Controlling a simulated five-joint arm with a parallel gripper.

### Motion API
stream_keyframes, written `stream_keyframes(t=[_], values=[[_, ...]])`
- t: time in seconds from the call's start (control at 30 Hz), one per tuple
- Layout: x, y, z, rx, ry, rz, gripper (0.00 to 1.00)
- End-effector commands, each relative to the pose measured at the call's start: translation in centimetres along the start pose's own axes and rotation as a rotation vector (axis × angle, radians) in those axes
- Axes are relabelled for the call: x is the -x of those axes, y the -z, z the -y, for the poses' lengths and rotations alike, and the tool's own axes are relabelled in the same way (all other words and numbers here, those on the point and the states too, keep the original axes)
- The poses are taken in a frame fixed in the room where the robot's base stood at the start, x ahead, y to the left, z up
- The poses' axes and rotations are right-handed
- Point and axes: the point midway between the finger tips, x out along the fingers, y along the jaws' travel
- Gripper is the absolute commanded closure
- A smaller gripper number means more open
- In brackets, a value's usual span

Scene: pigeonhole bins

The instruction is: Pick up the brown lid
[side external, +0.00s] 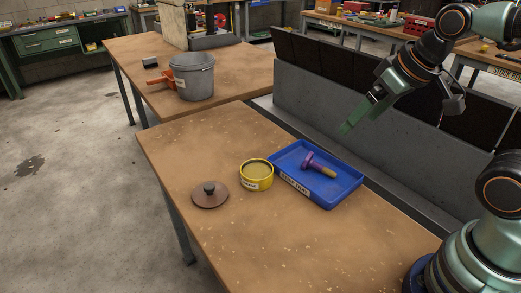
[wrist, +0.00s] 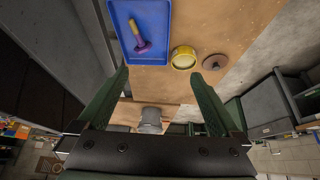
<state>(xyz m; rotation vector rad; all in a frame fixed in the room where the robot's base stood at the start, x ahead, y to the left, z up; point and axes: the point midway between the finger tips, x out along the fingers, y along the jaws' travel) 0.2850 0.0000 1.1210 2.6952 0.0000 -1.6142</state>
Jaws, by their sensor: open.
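The brown lid (side external: 210,195) is a round disc with a dark knob, lying flat on the wooden table near its left edge. In the wrist view the lid (wrist: 214,62) shows at the upper right. My gripper (side external: 345,130) is open and empty, high above the far side of the table, to the right of the lid and well apart from it. In the wrist view its two green fingers (wrist: 160,82) stand wide apart with nothing between them but the scene below.
A yellow tin (side external: 257,174) stands between the lid and a blue tray (side external: 340,193), which holds a purple-and-yellow bolt-like piece (side external: 318,164). A grey pot (side external: 193,76) stands on another table behind. The wooden table front (side external: 265,250) is clear. A grey bin wall (side external: 345,115) runs behind the table.

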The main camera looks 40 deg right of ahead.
Motion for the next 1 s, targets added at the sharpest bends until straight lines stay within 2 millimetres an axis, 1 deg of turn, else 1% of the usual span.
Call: stream_keyframes(t=[0.23, 0.27, 0.3, 0.37, 0.4, 0.67, 0.77, 0.87, 1.0], values=[[0.0, 0.0, 0.0, 0.0, 0.0, 0.0, 0.0], [0.0, 0.0, 0.0, 0.0, 0.0, 0.0, 0.04], [0.0, 0.0, 0.0, 0.0, 0.0, 0.0, 0.19], [0.0, 0.0, 0.0, 0.0, 0.0, 0.0, 0.42], [0.0, 0.0, 0.0, 0.0, 0.0, 0.0, 0.49], [0.0, 0.0, 0.0, 0.0, 0.0, 0.0, 0.49], [-0.1, 0.4, 0.2, 0.014, 0.003, 0.003, 0.49], [-0.3, 1.5, 0.8, 0.057, 0.013, 0.017, 0.49], [-1.5, 4.4, 2.6, 0.168, 0.038, 0.044, 0.49]])
